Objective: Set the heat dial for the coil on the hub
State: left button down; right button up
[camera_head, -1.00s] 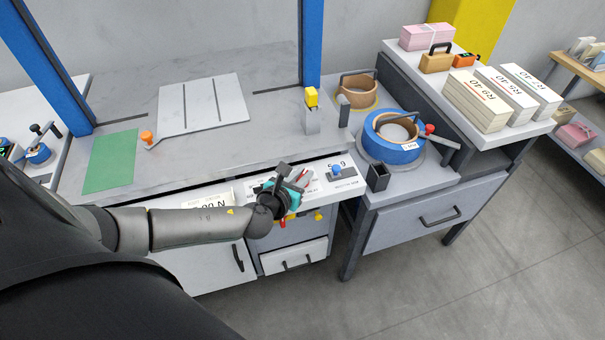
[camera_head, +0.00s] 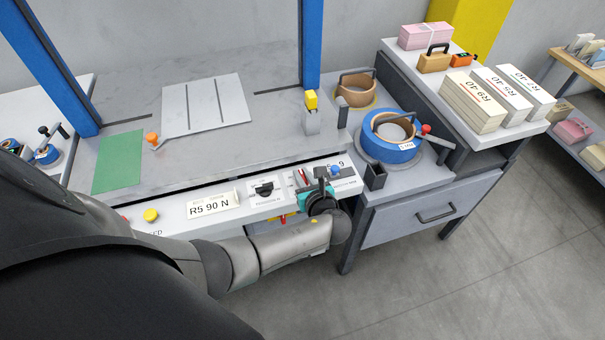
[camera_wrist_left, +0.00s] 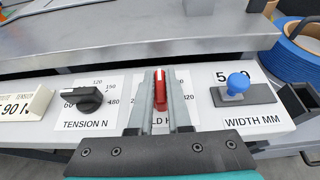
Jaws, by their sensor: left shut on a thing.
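The heat dial is a red knob (camera_wrist_left: 160,90) on the white front panel. Its label is mostly hidden behind my fingers, with only "LD H" readable. My left gripper (camera_wrist_left: 160,103) is shut on this knob, one grey finger on each side. In the head view my left gripper (camera_head: 312,182) is at the panel's right part, with the red knob (camera_head: 303,178) partly hidden by it. A blue coil (camera_head: 375,147) lies on the hub at the right, with a small white label too small to read. My right gripper is not in view.
Left of the heat dial is a black tension dial (camera_wrist_left: 90,98); right is a blue-knobbed width slider (camera_wrist_left: 238,84). A card reading "R5 90 N" (camera_head: 213,207) stands on the panel. A dark open holder (camera_head: 376,176) is near the panel's right end.

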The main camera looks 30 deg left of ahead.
pick_arm(q)
jog(key=shift+w+n+g+y+b, duration=0.1)
jog(key=shift+n+g+y+b, duration=0.35)
jog(key=shift+n+g+y, duration=0.4)
jog(key=shift+f+n+g+y+b, duration=0.1)
jog(key=shift+n+g+y+b, duration=0.25)
jog(key=shift+n+g+b, duration=0.55)
jog(key=n+g+y+b, duration=0.1)
jog(key=n+g+b, duration=0.3)
jog(key=shift+a+n+g+b, duration=0.1)
jog(key=shift+n+g+b, duration=0.6)
jog(key=shift+g, duration=0.35)
jog(key=shift+r, duration=0.2)
jog(key=c, duration=0.9)
grip_release()
jog(key=shift+o, duration=0.2)
